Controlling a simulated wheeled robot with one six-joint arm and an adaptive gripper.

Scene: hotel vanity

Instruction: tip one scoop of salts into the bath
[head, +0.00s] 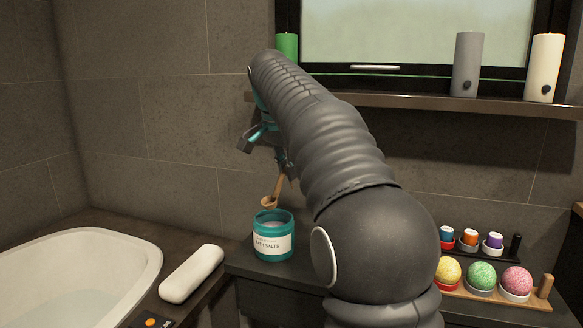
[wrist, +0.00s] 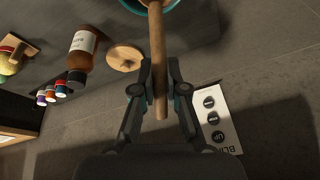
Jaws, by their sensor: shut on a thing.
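The teal jar of bath salts (head: 273,236) stands on the dark counter to the right of the bath, with its label facing the head camera. My gripper (wrist: 161,82) is shut on the wooden handle of the scoop (wrist: 156,45). In the head view the scoop (head: 270,201) hangs tilted just above the jar's open top, its bowl low. I cannot tell whether the bowl holds salts. The jar's teal rim (wrist: 128,4) shows at the top edge of the wrist view. The white bath (head: 140,250) is at the left of the head view.
A white bath pillow (head: 191,273) lies between bath and jar. Bath bombs (head: 482,276) and small bottles (head: 469,238) stand on the right. Candles (head: 466,64) line the ledge above. A round wooden lid (wrist: 124,57) and an amber bottle (wrist: 83,48) are near the jar.

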